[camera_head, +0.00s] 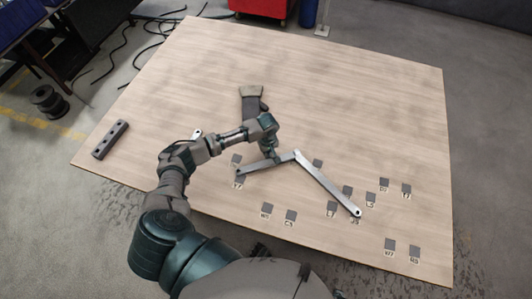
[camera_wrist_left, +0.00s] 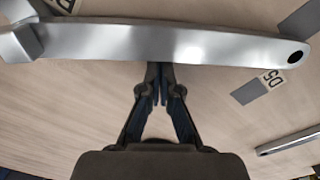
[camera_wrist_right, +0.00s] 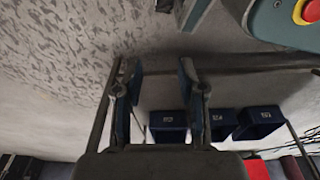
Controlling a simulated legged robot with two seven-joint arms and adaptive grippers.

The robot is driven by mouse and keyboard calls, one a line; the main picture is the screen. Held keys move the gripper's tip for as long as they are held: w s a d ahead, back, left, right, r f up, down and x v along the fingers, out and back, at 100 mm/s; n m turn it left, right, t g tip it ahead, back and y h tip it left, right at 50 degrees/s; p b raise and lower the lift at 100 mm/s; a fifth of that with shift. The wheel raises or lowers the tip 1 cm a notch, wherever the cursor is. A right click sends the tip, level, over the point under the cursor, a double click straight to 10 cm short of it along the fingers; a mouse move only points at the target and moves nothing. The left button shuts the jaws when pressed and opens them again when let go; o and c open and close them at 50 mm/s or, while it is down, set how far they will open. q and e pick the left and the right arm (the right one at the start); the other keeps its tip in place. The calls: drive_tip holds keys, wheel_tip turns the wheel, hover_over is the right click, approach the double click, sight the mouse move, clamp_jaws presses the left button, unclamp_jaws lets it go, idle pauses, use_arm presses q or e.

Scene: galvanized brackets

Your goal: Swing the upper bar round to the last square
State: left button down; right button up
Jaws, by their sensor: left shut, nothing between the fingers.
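A two-bar metal linkage lies on the wooden board in the head view, its bars meeting at a joint. The left bar (camera_head: 254,166) runs left from the joint; the right bar (camera_head: 328,185) slopes down to a holed end near dark squares. My left gripper (camera_head: 276,158) is close to the left bar, partly hidden by its wrist. In the left wrist view its shut, empty fingers (camera_wrist_left: 160,78) point at the side of a bar (camera_wrist_left: 170,43) with a holed end at right. Contact cannot be told. My right gripper (camera_wrist_right: 158,78) is open and empty, away from the board.
Labelled dark squares, such as one at lower right (camera_head: 390,244), dot the board (camera_head: 350,100). A dark holed block (camera_head: 110,139) lies at left. In the right wrist view, blue bins (camera_wrist_right: 168,126) stand beyond the fingers. The board's upper right is clear.

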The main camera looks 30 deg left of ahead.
use_arm(q)
drive_tip(key=p, duration=0.3)
drive_tip(key=shift+s+d+r, duration=0.1)
drive_tip(key=shift+s+d, duration=0.1)
drive_tip(key=shift+s, duration=0.05)
drive_tip(key=p, duration=0.1)
drive_tip(key=s+p, duration=0.1)
drive_tip(key=p, duration=0.1)
drive_tip(key=shift+s+d+f+p, duration=0.1)
drive_tip(key=shift+d+f+p, duration=0.2)
drive_tip(key=shift+f, duration=0.05)
drive_tip(key=shift+a+f, duration=0.1)
drive_tip(key=shift+f, duration=0.1)
use_arm(e)
drive_tip(key=s+d+f, duration=0.1)
drive_tip(key=s+f, duration=0.2)
drive_tip(key=s, duration=0.4)
drive_tip(key=s+d+f, duration=0.2)
drive_tip(key=s+f, duration=0.1)
drive_tip(key=s, duration=0.5)
drive_tip(key=shift+s+g, duration=0.15)
drive_tip(key=shift+g, duration=0.25)
use_arm(q)
drive_tip(key=shift+a, duration=0.1)
use_arm(e)
drive_tip(key=shift+r, duration=0.1)
